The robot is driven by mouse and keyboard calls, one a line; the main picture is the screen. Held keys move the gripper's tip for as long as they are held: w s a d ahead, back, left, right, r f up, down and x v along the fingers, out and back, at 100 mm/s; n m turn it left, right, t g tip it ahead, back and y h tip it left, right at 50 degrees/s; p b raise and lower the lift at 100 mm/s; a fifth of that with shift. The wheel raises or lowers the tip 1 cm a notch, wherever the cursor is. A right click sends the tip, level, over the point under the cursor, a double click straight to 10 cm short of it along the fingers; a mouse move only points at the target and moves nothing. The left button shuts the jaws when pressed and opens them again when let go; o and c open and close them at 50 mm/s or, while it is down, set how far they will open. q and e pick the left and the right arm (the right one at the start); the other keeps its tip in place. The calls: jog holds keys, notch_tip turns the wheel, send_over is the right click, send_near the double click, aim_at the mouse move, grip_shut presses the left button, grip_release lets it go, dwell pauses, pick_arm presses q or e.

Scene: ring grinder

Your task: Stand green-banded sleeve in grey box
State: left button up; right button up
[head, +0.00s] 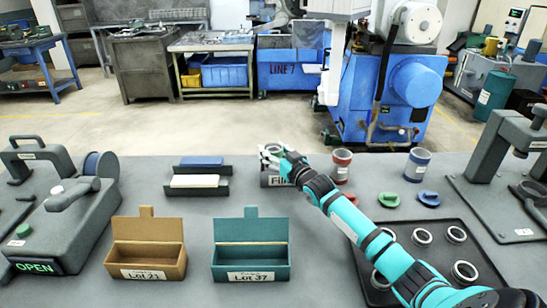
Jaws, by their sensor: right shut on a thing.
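My right gripper (272,154) reaches to the back middle of the bench and is shut on a pale grey piece, likely the sleeve. The gripper covers most of the piece, and I cannot make out a green band. The grey box (275,181), with a label partly reading "Fil", stands right below the gripper, partly hidden by my arm. I cannot tell whether the held piece is inside the box or above it. No other green-banded sleeve shows. My left gripper is not in view.
A red-banded sleeve (341,162) and a blue-banded sleeve (418,164) stand right of the box. A green loop-handled piece (388,200) and a blue one (428,198) lie before them. A dark tray (482,234) holds several rings. Brown (147,258) and teal (250,257) boxes stand in front.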

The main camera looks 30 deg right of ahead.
jog(key=shift+f, duration=0.95)
jog(key=o, duration=0.8)
jog(key=shift+f, duration=0.15)
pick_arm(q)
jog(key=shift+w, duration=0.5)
pick_arm(e)
jog(key=o, duration=0.5)
jog(key=shift+s+r+p, duration=0.2)
jog(key=shift+s+p, duration=0.15)
jog(key=shift+p, duration=0.1)
jog(key=s+p, duration=0.7)
jog(key=s, duration=0.3)
jog(key=shift+r+p, duration=0.1)
jog(key=shift+p, duration=0.2)
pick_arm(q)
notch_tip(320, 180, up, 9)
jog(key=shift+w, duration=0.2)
pick_arm(e)
jog(key=shift+s, duration=0.7)
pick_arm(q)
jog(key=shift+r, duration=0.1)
